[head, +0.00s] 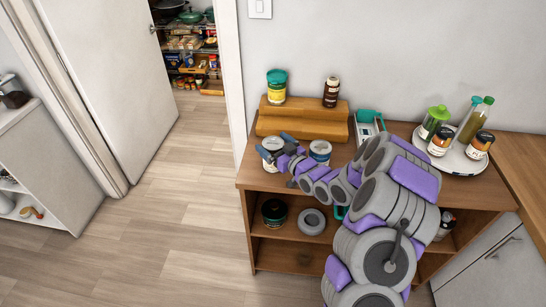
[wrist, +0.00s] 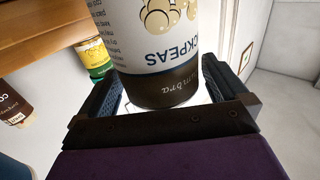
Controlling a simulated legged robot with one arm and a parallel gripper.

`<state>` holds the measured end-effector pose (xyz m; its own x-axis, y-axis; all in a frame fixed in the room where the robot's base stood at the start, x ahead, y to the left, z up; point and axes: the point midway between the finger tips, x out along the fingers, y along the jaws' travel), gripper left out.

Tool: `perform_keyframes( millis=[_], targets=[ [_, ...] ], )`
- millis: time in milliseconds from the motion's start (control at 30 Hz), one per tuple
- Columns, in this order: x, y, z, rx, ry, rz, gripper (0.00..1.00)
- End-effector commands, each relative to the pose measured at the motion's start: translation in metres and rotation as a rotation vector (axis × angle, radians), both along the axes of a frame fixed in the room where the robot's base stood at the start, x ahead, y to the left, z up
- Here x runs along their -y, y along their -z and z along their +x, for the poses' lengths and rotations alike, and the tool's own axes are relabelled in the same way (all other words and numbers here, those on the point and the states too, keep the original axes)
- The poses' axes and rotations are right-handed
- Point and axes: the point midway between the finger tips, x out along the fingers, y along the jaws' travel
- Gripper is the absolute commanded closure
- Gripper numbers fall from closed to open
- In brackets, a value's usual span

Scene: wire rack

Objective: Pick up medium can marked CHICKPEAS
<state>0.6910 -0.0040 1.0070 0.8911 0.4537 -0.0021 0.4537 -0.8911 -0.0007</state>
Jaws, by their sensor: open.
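The chickpeas can (wrist: 165,50) fills the top middle of the wrist view, with a white label, pictured chickpeas, the letters "CKPEAS" and a dark brown band. It looks upside down in that view, and its far end is cut off. My gripper (wrist: 165,90) is open, with one finger on each side of the can. Whether the fingers touch it I cannot tell. In the head view my gripper (head: 279,149) is at the left end of the wooden cabinet top, around a white can (head: 270,145) that it partly covers.
Another white can (head: 320,151) stands close to the right. A wooden step (head: 300,121) behind bears a teal-lidded jar (head: 277,86) and a dark bottle (head: 331,92). A teal grater-like item (head: 368,122) and a plate (head: 466,163) with jars and bottles are farther right. Floor at left is clear.

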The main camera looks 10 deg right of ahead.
Motion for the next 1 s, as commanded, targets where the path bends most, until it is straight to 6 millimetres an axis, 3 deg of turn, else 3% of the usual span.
perform_keyframes(
  millis=[333, 1000],
  targets=[
    [-0.0027, -0.0006, 0.0050, 0.001, 0.000, 0.000, 0.00],
    [-0.0025, -0.0005, 0.0049, 0.001, 0.001, 0.000, 0.64]
  ],
)
